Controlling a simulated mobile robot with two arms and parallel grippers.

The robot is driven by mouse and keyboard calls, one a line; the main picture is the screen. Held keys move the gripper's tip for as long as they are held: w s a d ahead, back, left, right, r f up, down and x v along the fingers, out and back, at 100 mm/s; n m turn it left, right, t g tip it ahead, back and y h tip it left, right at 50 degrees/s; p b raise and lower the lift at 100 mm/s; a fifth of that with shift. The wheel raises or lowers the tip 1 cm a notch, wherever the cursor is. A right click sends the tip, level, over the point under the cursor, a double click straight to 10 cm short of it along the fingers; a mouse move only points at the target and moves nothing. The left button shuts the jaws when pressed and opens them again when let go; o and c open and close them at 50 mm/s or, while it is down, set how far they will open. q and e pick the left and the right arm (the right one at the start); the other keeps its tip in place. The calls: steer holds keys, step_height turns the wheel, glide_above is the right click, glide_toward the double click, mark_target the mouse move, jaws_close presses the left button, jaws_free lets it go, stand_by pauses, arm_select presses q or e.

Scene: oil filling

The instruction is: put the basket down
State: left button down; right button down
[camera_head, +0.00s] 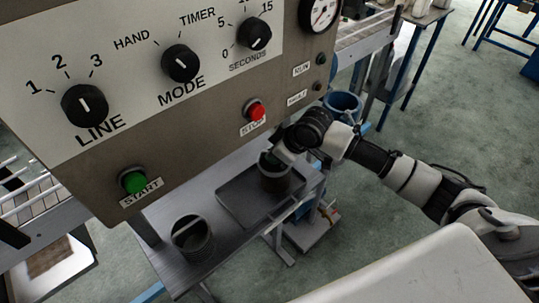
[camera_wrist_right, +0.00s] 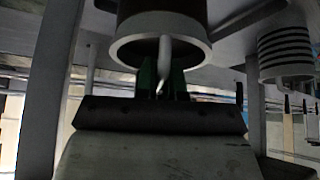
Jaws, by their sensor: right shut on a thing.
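My right gripper (camera_head: 283,152) reaches in from the right below the control panel. It is shut on the handle of a dark round basket (camera_head: 274,181), which is upright over the shallow dark tray (camera_head: 238,200). I cannot tell whether the basket's bottom touches the tray. In the right wrist view, which looks inverted, the basket (camera_wrist_right: 160,25) shows its pale rim, and the right gripper's green fingertips (camera_wrist_right: 161,78) close around its pale handle. My left gripper is not in view.
A second basket (camera_head: 193,240) with a handle stands on the grey table (camera_head: 168,262), left of the tray; it shows ridged in the wrist view (camera_wrist_right: 285,48). The control panel (camera_head: 190,105) overhangs close by. A blue bucket (camera_head: 343,104) is behind the gripper.

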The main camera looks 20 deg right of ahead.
steer(key=shift+w+a+f, duration=0.4)
steer(key=shift+a+f, duration=0.3)
steer(key=shift+f, duration=0.05)
steer(key=c, duration=1.2)
jaws_free()
steer(key=shift+s, duration=0.1)
steer(key=b+v, duration=0.1)
steer(key=v, duration=0.4)
steer(key=shift+d, duration=0.15)
steer(key=shift+s+d+b, duration=0.9)
steer(key=shift+s+d, duration=1.05)
steer(key=shift+s, duration=0.25)
steer(key=shift+s+d+b, duration=0.85)
steer(key=shift+s+d, duration=1.15)
steer(key=shift+s, duration=0.2)
